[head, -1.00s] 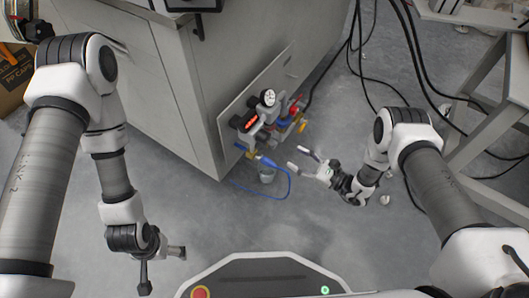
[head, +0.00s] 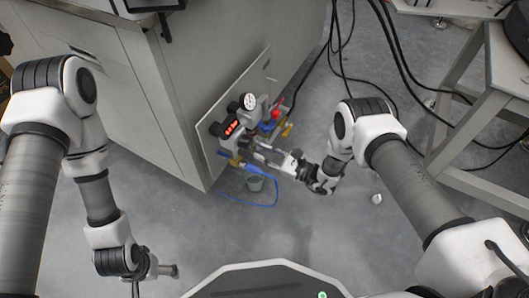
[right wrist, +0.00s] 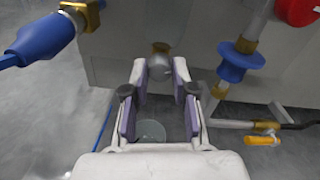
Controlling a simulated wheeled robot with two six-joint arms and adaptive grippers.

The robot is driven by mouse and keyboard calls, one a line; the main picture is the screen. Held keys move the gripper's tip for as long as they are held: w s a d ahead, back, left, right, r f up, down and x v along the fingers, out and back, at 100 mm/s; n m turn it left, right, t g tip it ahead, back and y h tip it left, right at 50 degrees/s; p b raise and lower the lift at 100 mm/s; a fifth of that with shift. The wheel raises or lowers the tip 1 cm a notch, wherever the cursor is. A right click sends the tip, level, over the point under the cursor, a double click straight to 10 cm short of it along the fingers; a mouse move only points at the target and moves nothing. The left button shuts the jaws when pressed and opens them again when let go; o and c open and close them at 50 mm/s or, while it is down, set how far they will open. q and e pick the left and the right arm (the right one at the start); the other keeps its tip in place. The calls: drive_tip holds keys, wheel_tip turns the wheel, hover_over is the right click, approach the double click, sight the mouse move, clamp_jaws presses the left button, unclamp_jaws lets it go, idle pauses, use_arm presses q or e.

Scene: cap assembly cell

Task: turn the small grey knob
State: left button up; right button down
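The small grey knob (right wrist: 160,66) is a rounded grey piece in front of a brass fitting on the panel, at the upper middle of the right wrist view. My right gripper (right wrist: 160,72) is open, with one purple-padded finger on each side of the knob. A narrow gap seems to show on both sides; I cannot tell if a pad touches it. In the head view my right gripper (head: 262,150) reaches in to the panel fittings, and I cannot make out the knob there. My left gripper (head: 150,275) hangs low at the left, far from the panel.
The panel (head: 205,140) on the grey cabinet carries a red-lit display (head: 231,127), a round gauge (head: 249,101) and a red knob (head: 278,113). A blue connector with a hose (right wrist: 45,38) lies left of my fingers; a blue fitting (right wrist: 238,62) lies right. A cup (right wrist: 150,131) stands below.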

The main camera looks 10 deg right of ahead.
drive_tip(key=n+p, duration=0.2)
drive_tip(key=n, duration=0.2)
drive_tip(key=c, duration=0.9)
unclamp_jaws()
drive_tip(key=shift+c, duration=0.2)
drive_tip(key=v, duration=1.2)
